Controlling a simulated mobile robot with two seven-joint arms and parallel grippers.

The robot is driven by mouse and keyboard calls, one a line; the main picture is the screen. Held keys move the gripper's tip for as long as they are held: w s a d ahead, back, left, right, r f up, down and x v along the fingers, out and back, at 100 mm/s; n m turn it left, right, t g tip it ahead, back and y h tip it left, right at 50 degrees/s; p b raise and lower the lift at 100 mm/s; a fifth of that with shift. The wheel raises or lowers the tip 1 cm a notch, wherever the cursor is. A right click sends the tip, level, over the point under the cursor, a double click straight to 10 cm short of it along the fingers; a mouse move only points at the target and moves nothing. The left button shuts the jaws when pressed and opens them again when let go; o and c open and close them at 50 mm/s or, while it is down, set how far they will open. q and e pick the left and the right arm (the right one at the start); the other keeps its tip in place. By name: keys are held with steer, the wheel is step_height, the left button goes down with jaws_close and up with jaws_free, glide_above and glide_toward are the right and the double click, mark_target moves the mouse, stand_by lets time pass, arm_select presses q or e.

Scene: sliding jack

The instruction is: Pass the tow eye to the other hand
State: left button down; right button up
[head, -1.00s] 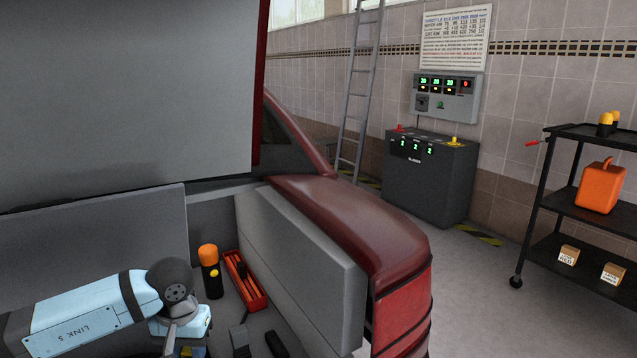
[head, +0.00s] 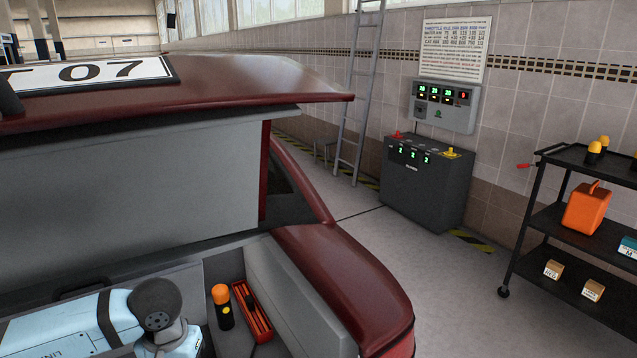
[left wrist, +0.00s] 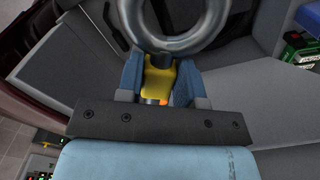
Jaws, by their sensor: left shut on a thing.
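The tow eye (left wrist: 176,50) is a grey metal ring with a yellow part below it, at the top of the left wrist view. My left gripper (left wrist: 158,80) is shut on the yellow part, with a blue finger on each side, and the ring stands out beyond the fingertips. The top of the ring is cut off by the frame edge. In the head view my left arm reaches over the car boot at the bottom left; its gripper and the tow eye do not show there. My right gripper is in neither view.
In the boot, an orange-topped black canister (head: 222,308) stands beside a red tray (head: 252,312), next to the grey side wall. The raised tailgate (head: 180,95) hangs above. A black cart (head: 560,220) stands at the right, with clear floor between it and the car.

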arm_select(q)
steer(key=shift+s+r+p, duration=0.3)
steer(key=shift+r+p, duration=0.15)
steer(key=shift+r, duration=0.35)
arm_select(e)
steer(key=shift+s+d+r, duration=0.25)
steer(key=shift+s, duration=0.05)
arm_select(q)
steer(key=shift+d, duration=0.1)
